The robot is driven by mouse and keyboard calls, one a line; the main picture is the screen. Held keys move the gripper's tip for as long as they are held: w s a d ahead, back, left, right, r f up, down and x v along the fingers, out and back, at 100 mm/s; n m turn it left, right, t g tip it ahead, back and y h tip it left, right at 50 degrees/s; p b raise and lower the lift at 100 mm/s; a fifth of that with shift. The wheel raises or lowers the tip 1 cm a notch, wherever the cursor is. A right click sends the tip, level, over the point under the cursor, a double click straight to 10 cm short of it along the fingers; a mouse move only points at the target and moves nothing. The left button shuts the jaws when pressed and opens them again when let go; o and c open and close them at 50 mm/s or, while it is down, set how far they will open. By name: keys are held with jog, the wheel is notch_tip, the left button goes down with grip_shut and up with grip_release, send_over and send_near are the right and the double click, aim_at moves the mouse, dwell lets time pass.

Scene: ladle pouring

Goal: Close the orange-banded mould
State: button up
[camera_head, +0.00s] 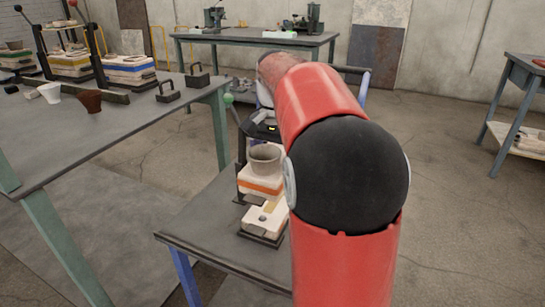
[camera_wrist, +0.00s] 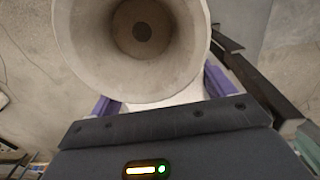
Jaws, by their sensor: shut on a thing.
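The orange-banded mould's upper part (camera_head: 262,186) is a cream block with an orange band and a grey pouring cup (camera_head: 265,158) on top. It is just above and behind a cream lower part (camera_head: 266,220) with a hollow in its top, on a dark base; I cannot tell whether they touch. My gripper (camera_head: 262,130) is by the cup, its fingers hidden in the head view. In the wrist view, my gripper's purple fingers (camera_wrist: 162,100) are on both sides of the upper part (camera_wrist: 185,94), below the wide cup (camera_wrist: 140,45), which looks empty.
A lever with a green knob (camera_head: 229,99) rises beside the mould. The mould's table (camera_head: 205,225) has bare top at left.

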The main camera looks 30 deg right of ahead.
notch_tip(320, 180, down, 2)
jog(key=shift+b, duration=0.35)
notch_tip(320, 180, down, 5)
jog(key=b, duration=0.5)
jog(key=shift+a+r+p, duration=0.1)
jog(key=shift+r+p, duration=0.05)
jog(key=shift+p, duration=0.15)
dwell(0.4)
jog(key=shift+f, duration=0.65)
dwell(0.8)
jog(key=o, duration=1.6)
jog(key=shift+c, duration=0.2)
jog(key=shift+o, duration=0.6)
jog(key=shift+s+f, duration=0.1)
